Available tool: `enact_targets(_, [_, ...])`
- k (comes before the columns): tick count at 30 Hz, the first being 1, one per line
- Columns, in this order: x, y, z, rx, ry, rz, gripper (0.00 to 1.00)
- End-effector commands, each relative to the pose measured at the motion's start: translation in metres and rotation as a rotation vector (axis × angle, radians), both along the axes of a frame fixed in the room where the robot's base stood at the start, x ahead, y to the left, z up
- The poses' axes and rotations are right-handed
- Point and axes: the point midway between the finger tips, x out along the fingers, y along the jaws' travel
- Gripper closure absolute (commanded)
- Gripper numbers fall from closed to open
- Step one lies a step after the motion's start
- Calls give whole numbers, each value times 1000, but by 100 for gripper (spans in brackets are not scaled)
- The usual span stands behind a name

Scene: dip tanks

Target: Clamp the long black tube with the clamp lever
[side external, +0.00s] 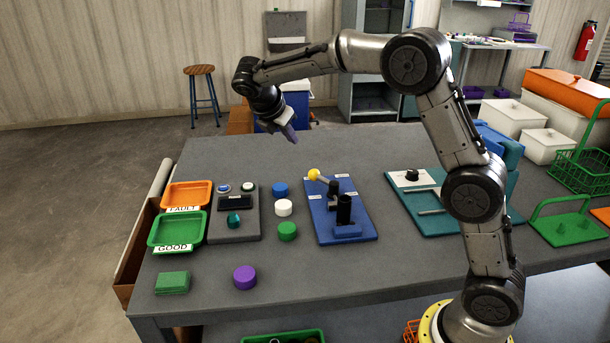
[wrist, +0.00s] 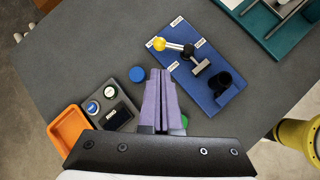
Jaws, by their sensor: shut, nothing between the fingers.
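A blue clamp board (side external: 325,225) lies on the grey table; it also shows in the wrist view (wrist: 208,62). On it the black tube (side external: 343,210) stands upright in a blue holder; the wrist view shows its dark round top (wrist: 221,82). The clamp lever (side external: 323,180) ends in a yellow ball (side external: 313,174) and points left, beside the tube; the ball is also in the wrist view (wrist: 159,44). Whether the clamp touches the tube cannot be told. My gripper (side external: 291,135), with purple fingers, is shut and empty, above the table behind and left of the board.
Blue, white and green round pieces (side external: 284,208) stand left of the board. Further left are a dark button panel (side external: 240,222), an orange tray (side external: 187,195) and a green tray (side external: 178,230). A teal board (side external: 437,222) lies to the right. The table behind the blue board is clear.

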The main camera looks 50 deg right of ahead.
Motion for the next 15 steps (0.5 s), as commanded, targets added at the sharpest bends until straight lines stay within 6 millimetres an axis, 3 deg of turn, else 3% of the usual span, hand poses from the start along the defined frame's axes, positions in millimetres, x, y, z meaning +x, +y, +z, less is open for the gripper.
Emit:
enact_targets(3, [19,2,-34,-19,54,11,100])
enact_targets(7, [25,5,-64,-23,105,16,100])
enact_targets(10, [25,7,-78,-25,133,18,100])
enact_targets(15, [25,8,-83,-25,143,20,100])
